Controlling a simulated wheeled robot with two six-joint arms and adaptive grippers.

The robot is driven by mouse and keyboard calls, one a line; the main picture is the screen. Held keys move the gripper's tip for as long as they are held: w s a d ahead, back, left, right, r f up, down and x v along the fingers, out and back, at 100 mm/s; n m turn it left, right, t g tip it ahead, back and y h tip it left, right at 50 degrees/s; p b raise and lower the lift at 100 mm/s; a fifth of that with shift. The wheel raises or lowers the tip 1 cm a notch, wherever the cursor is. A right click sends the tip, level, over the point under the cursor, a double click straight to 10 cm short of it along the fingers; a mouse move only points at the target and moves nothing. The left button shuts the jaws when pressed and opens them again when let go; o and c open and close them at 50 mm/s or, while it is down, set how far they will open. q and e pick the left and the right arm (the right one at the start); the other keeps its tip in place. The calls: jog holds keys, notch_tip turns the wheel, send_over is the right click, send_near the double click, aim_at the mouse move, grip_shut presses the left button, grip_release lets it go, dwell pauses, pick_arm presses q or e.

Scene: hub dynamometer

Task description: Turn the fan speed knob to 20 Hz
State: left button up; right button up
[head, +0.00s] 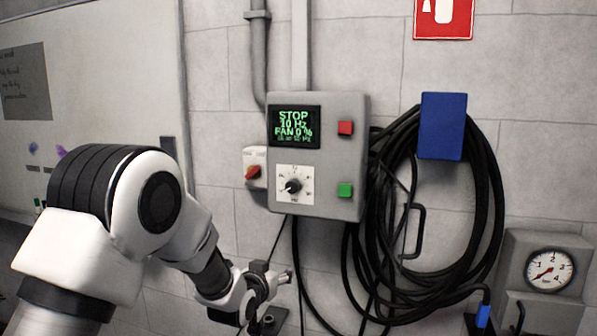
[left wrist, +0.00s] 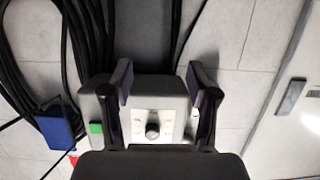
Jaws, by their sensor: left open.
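The fan speed knob (head: 293,186) is black on a white dial plate low on the grey control box (head: 343,207). Its fine scale marks are too small to read. The display (head: 294,127) reads STOP, 10 Hz and FAN 0 %; a dimmer line below is unclear. My left gripper (head: 279,296) is in front of and below the box, empty and apart from the knob. In the left wrist view, which is upside down, the open fingers (left wrist: 160,80) frame the box, and the knob (left wrist: 152,131) shows between them. My right gripper is not in view.
A red button (head: 345,128) and a green button (head: 344,190) are on the box's right side. A red rotary switch (head: 253,171) is at its left. Black cables (head: 489,200) hang from a blue holder (head: 442,126). A pressure gauge (head: 549,270) is at lower right.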

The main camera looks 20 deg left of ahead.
aim_at(291, 187)
pick_arm(q)
notch_tip(291, 187, up, 18)
jog(key=w+d+t+p, duration=0.1)
jog(key=w+t, duration=0.1)
jog(key=t, duration=0.1)
jog(key=w+p, duration=0.4)
jog(key=w, duration=0.3)
jog(key=shift+w+a+f, duration=0.1)
jog(key=shift+w, duration=0.2)
jog(key=shift+w+p, duration=0.3)
jog(key=shift+p, duration=0.05)
jog(key=shift+s, duration=0.1)
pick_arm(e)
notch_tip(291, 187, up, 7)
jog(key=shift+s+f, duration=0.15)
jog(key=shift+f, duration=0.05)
pick_arm(q)
jog(key=shift+f, duration=0.1)
jog(key=shift+c, duration=0.4)
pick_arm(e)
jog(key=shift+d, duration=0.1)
pick_arm(q)
grip_shut()
